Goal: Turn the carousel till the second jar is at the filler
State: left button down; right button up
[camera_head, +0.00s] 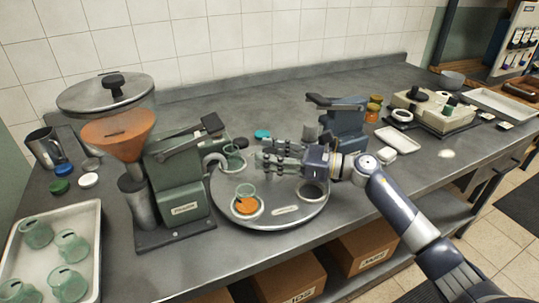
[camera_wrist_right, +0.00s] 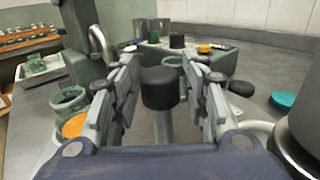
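The round grey carousel (camera_head: 262,222) lies on the counter. A glass jar (camera_head: 246,190) with an orange ring or contents at its base stands at its front left; it also shows in the wrist view (camera_wrist_right: 70,100). Another greenish jar (camera_head: 234,160) stands at the back left by the spout of the green filler (camera_head: 182,175), which carries an orange funnel. Gaps show between fingers and knob. My left gripper is out of view.
A tray (camera_head: 92,245) of several empty jars stands at the front left. Loose lids (camera_head: 60,186) lie behind it. A dark blue machine (camera_head: 342,125) stands behind the carousel at the right, with a teal lid (camera_head: 263,134) nearby. The back middle counter is clear.

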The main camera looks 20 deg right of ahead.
dwell(0.3)
jog(key=v, duration=1.2)
